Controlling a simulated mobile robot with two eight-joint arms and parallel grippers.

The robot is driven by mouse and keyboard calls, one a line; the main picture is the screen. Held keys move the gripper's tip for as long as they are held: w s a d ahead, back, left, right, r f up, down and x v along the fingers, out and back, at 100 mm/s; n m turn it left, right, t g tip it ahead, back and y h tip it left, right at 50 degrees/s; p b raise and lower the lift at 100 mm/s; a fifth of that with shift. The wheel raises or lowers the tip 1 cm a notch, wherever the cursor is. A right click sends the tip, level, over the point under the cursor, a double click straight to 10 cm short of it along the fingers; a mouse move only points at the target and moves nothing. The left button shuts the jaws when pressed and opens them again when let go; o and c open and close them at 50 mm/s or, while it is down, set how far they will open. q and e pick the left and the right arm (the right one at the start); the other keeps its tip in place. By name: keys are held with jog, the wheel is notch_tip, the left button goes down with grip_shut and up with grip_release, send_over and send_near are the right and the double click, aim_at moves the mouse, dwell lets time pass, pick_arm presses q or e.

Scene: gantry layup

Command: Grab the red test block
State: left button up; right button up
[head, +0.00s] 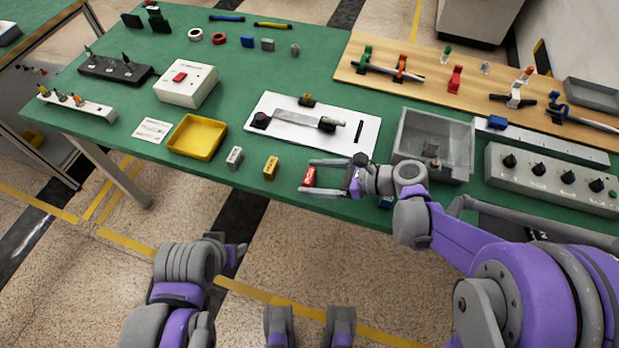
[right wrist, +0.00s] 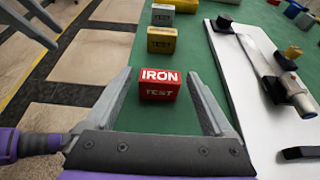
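The red test block (head: 309,177) stands on the green table near its front edge. In the right wrist view the red block (right wrist: 160,85) shows white lettering reading "IRON" and "TEST". My right gripper (head: 306,176) is open, with one finger on each side of the block. In the right wrist view gaps show between the block and both fingers of the gripper (right wrist: 159,76); I see no contact. My left gripper (head: 229,248) is low in front of the table, away from the block; its opening is unclear.
A yellow block (head: 271,168) and a grey block (head: 235,158) stand in a row left of the red one. Behind lies a white board (head: 275,103) with a tool. A grey bin (head: 462,138) stands right, a yellow tray (head: 187,152) left.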

grip_shut()
dwell(0.3)
